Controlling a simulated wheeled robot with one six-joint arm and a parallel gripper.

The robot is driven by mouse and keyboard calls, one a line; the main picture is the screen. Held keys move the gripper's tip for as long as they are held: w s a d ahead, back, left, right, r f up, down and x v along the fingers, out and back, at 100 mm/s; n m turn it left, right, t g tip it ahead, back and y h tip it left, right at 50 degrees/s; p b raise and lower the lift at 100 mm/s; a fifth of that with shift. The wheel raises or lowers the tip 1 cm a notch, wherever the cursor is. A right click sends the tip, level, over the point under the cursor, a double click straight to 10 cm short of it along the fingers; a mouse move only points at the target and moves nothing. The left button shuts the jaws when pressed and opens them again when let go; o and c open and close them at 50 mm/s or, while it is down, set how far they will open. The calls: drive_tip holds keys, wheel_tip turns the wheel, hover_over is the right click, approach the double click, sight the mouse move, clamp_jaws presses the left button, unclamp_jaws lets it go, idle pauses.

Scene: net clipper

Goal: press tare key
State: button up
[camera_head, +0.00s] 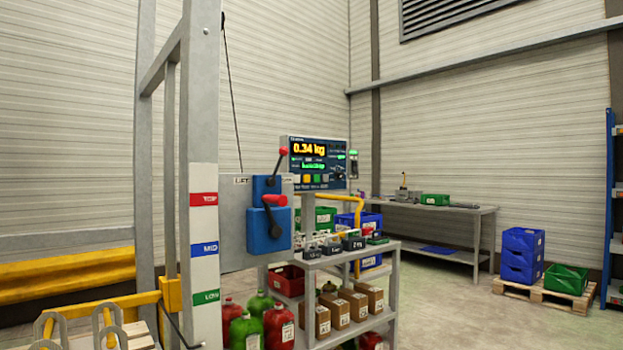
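A scale display panel (314,163) stands near the middle of the view, behind the grey post and the control boxes. It reads 0.34 kg in yellow digits, with smaller green text below. A row of small keys (308,178) runs under its screen, with whitish, yellow and green ones. Their labels are too small to read, so I cannot tell which is the tare key. A lever with a red knob partly overlaps the panel's left side. My gripper is not in view.
A grey post (203,130) with TOP, MID and LOW labels and blue lever boxes (266,215) stand in front. A shelf cart (340,257) holds weights, boxes and bottles. A workbench (430,207) and blue crates (522,255) stand behind. Floor shows right of the cart.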

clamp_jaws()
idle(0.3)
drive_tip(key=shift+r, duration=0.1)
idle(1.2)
